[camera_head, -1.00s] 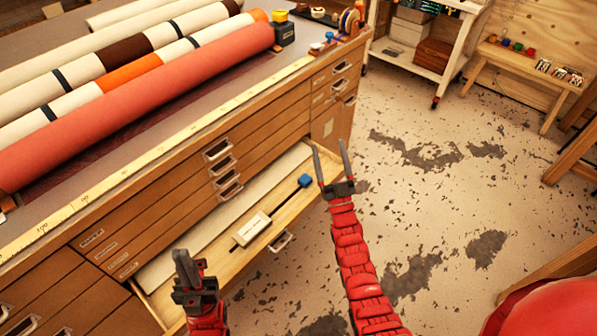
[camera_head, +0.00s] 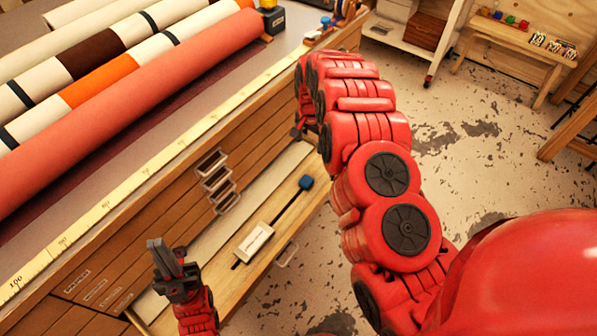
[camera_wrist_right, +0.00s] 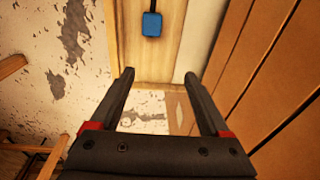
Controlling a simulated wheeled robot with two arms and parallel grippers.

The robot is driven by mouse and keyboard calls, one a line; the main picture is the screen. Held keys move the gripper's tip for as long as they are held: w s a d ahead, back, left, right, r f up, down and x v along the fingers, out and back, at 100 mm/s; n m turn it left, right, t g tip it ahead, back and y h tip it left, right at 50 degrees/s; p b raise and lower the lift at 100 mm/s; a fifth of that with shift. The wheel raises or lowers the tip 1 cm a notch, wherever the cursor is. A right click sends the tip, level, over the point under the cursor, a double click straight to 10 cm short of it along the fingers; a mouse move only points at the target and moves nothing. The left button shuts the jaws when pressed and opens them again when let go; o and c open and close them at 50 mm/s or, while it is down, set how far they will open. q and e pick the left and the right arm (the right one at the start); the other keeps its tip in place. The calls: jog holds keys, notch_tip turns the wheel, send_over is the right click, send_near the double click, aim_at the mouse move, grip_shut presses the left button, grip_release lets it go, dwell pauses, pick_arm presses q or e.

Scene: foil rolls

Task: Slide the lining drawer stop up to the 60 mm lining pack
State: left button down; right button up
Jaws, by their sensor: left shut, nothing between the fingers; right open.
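The open drawer (camera_head: 243,277) holds a white block (camera_head: 254,239) on a dark rod with a blue knob (camera_head: 306,182) at its far end. A long pale slab (camera_head: 205,222) lies along the drawer's inner side. I cannot tell which piece is the 60 mm pack. My left gripper (camera_head: 160,248) is shut and empty, in front of the drawer's near end in the picture. My right gripper (camera_wrist_right: 159,75) is open and empty. Its fingertips point toward the drawer end where the blue knob (camera_wrist_right: 152,24) shows. In the head view my right arm mostly hides that gripper.
The cabinet top carries long rolls, including a red one (camera_head: 120,125), and a yellow measuring strip (camera_head: 150,172). Closed drawer fronts (camera_wrist_right: 267,75) stand close on the right in the right wrist view. Speckled floor (camera_head: 470,150) is free beyond my right arm.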

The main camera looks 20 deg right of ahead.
jog(key=s+a+r+g, duration=0.1)
jog(key=s+a+r, duration=0.1)
send_over(306, 180)
notch_tip(306, 180, down, 11)
jog(key=shift+s+d+f, duration=0.1)
jog(key=shift+f, duration=0.1)
notch_tip(306, 180, down, 5)
jog(key=shift+r+b, duration=0.1)
jog(key=shift+b, duration=0.45)
jog(key=shift+f, duration=0.3)
jog(key=shift+f+b, duration=0.5)
grip_shut()
